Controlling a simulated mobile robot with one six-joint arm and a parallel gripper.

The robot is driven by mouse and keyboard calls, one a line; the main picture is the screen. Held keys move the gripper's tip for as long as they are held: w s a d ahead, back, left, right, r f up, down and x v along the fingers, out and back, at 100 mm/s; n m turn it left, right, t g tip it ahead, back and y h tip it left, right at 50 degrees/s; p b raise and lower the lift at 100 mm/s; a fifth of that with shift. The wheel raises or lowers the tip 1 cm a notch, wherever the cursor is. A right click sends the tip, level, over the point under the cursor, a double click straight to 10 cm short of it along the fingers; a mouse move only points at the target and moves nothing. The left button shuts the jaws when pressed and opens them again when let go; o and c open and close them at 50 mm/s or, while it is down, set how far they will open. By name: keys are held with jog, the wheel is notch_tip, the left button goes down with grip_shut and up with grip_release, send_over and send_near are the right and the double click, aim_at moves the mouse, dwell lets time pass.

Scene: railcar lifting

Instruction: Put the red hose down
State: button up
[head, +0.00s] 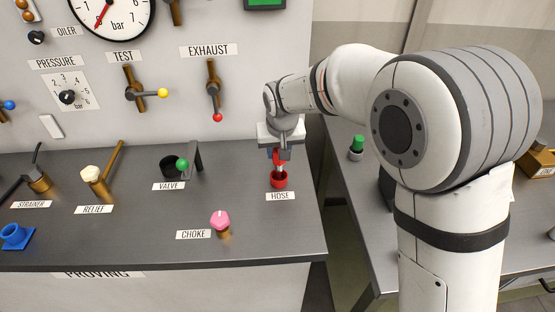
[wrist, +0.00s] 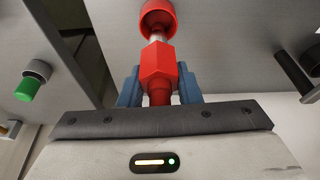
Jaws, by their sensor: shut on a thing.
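My gripper (head: 279,153) is at the right end of the proving bench, above the HOSE label (head: 280,196). Its blue fingers (wrist: 160,88) are shut on the red hose (wrist: 157,65), gripping its red hex body in the wrist view. The hose's metal tip points at a red round socket (wrist: 158,18), which stands on the bench just behind the label in the head view (head: 279,180). The tip appears to be at or inside the socket's mouth; how deep it sits I cannot tell. The upper part of the hose is hidden by my gripper in the head view.
The grey bench top (head: 130,240) carries a green-knobbed valve (head: 182,164), a pink choke knob (head: 221,220) and a relief fitting (head: 92,177). The exhaust lever (head: 214,95) is on the panel left of my wrist. A green-capped part (head: 357,145) stands on another table, across a gap.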

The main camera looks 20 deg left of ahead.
aim_at(278, 162)
jog(key=shift+s+f, duration=0.1)
jog(key=shift+f, duration=1.75)
jog(key=shift+f, duration=0.25)
jog(key=o, duration=1.1)
jog(key=shift+s+r, duration=0.1)
jog(key=shift+c, duration=0.2)
jog(key=b+v, duration=0.1)
jog(key=v, duration=1.1)
jog(key=shift+r, duration=0.15)
